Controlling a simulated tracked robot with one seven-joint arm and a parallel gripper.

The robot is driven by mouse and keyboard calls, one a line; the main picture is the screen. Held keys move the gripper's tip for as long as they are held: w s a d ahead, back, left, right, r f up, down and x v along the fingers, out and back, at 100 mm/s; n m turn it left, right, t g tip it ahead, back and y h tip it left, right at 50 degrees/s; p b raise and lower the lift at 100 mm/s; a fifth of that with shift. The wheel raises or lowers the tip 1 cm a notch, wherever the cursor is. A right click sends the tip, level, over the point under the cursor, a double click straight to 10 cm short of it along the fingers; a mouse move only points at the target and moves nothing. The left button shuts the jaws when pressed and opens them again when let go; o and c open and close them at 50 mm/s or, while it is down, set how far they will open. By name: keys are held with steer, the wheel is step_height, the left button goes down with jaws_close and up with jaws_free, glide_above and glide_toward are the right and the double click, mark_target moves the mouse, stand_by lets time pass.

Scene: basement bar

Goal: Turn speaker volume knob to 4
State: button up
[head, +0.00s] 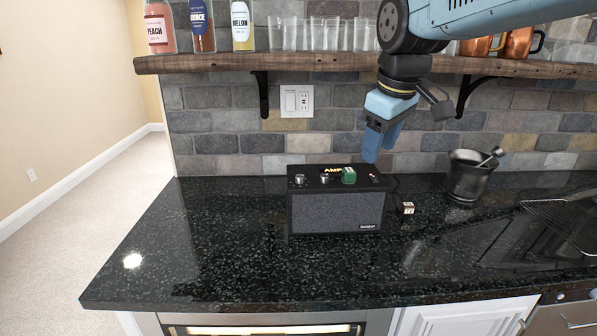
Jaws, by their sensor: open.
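A black speaker (337,209) with a grey front grille stands upright on the dark counter. Its top panel carries two silver knobs, one at the left (299,180) and one nearer the middle (324,178). My gripper (371,155) is open and points down, above and behind the speaker's right end, apart from the knobs.
A small die-like cube (408,208) lies right of the speaker. A dark mortar with pestle (468,178) and a wire rack (565,220) stand farther right. A wooden shelf (220,63) with bottles, glasses and copper mugs hangs above. The counter's left part (200,240) is clear.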

steer(key=w+a+r+n+g, duration=0.2)
steer(key=w+a+n, duration=0.5)
steer(key=w, duration=0.2)
steer(key=n+g, duration=0.2)
steer(key=n, duration=0.4)
glide_toward(300, 176)
step_height(300, 176, down, 9)
steer(key=shift+a+r, duration=0.1)
steer(key=shift+r, duration=0.1)
steer(key=shift+c, duration=0.5)
jaws_close()
